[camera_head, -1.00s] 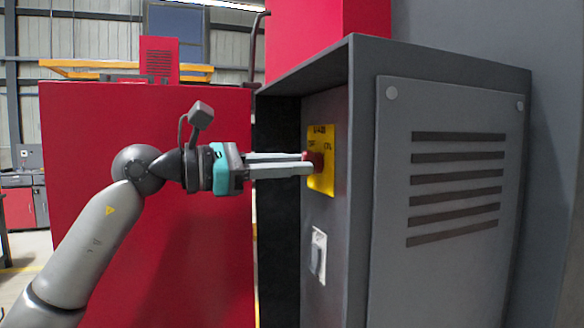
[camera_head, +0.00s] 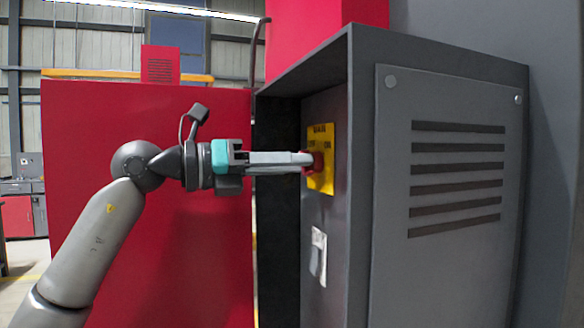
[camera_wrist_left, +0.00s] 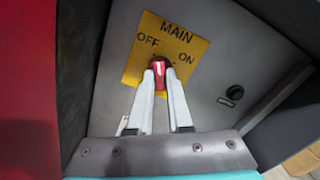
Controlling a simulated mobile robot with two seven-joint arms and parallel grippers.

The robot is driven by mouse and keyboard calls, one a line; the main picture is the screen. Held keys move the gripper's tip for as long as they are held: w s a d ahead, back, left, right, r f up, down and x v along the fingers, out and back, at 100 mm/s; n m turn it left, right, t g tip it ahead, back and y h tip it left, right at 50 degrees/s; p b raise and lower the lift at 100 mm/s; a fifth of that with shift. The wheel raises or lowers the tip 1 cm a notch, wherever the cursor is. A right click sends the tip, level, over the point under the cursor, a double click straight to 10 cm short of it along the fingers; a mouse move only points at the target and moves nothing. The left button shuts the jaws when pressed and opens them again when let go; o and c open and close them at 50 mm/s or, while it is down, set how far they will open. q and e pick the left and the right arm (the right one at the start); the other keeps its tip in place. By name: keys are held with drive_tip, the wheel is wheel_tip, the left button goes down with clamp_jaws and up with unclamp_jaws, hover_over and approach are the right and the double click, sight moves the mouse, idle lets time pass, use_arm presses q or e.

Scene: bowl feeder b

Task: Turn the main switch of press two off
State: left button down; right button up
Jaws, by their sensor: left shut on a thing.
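The main switch is a red rotary knob (camera_head: 318,162) on a yellow plate (camera_head: 322,183) inside the recess of the grey cabinet. In the left wrist view the yellow plate (camera_wrist_left: 135,66) reads MAIN, OFF and ON and appears tilted. The red knob (camera_wrist_left: 160,72) sits between the fingertips there, below the lettering. My left gripper (camera_head: 306,160) reaches in from the left and is shut on the knob; its fingers (camera_wrist_left: 160,80) lie on either side of it. The fingers partly hide the knob, so its exact pointing is hard to tell. My right gripper is not in view.
A pale switch plate (camera_head: 318,256) is on the panel below the yellow plate. The cabinet's vented door (camera_head: 455,270) stands to the right, and a large red panel (camera_head: 215,255) is behind my arm.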

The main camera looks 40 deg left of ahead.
use_arm(q)
drive_tip(key=shift+n, duration=1.5)
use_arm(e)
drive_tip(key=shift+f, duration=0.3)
use_arm(q)
drive_tip(key=c, duration=0.8)
unclamp_jaws()
drive_tip(key=shift+c, duration=0.2)
drive_tip(key=shift+s+b, duration=0.1)
drive_tip(key=shift+b, duration=0.2)
drive_tip(key=b+v, duration=0.1)
drive_tip(key=v, duration=0.6)
drive_tip(key=shift+a, duration=0.15)
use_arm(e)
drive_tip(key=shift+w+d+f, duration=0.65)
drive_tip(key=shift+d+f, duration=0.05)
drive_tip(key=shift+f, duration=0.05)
use_arm(q)
drive_tip(key=shift+s, duration=0.15)
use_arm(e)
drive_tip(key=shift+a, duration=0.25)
